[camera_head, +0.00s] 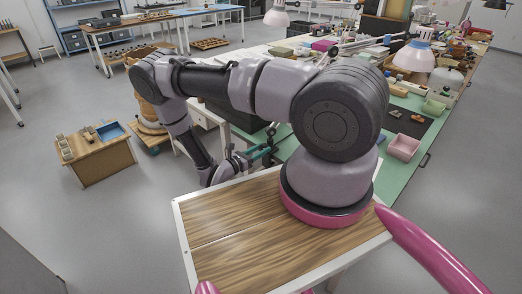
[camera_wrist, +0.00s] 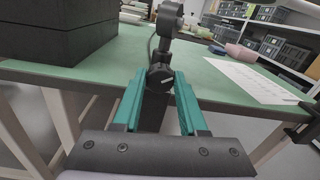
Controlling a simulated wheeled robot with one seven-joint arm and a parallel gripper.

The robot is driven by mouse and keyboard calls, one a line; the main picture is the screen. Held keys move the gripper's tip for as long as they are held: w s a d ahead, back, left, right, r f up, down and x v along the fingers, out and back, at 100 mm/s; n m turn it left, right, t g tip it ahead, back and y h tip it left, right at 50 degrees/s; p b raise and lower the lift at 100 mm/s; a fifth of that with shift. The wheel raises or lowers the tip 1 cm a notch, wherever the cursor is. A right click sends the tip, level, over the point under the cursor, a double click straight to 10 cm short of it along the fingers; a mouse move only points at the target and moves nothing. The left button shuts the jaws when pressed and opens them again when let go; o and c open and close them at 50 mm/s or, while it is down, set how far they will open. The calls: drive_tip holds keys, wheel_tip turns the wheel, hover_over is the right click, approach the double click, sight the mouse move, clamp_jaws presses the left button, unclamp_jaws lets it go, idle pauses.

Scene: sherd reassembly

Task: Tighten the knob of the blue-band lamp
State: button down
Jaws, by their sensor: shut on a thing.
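In the wrist view, my gripper (camera_wrist: 160,82) has its teal fingers closed on a dark faceted knob (camera_wrist: 160,76) at the table's edge. A black lamp arm (camera_wrist: 167,22) with a round joint rises just behind the knob. The lamp's shade and any blue band are outside the wrist view. In the head view, my gripper (camera_head: 262,153) reaches the near left edge of the green table, and my own arm hides most of the spot. A pale lamp shade (camera_head: 415,57) stands farther along the table; I cannot tell a blue band on it.
The green table (camera_wrist: 213,85) carries a large black box (camera_wrist: 60,32) left of the knob and a white sheet (camera_wrist: 250,80) to the right. A low wooden table (camera_head: 97,160) with small items stands left on open floor.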

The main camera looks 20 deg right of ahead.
drive_tip(key=m, duration=0.3)
drive_tip(key=shift+m, duration=2.1)
drive_tip(key=shift+s, duration=0.1)
drive_tip(key=shift+c, duration=2.2)
unclamp_jaws()
drive_tip(key=v, duration=1)
drive_tip(key=shift+s+a, duration=0.15)
drive_tip(key=shift+a, duration=0.25)
drive_tip(key=shift+r, duration=0.15)
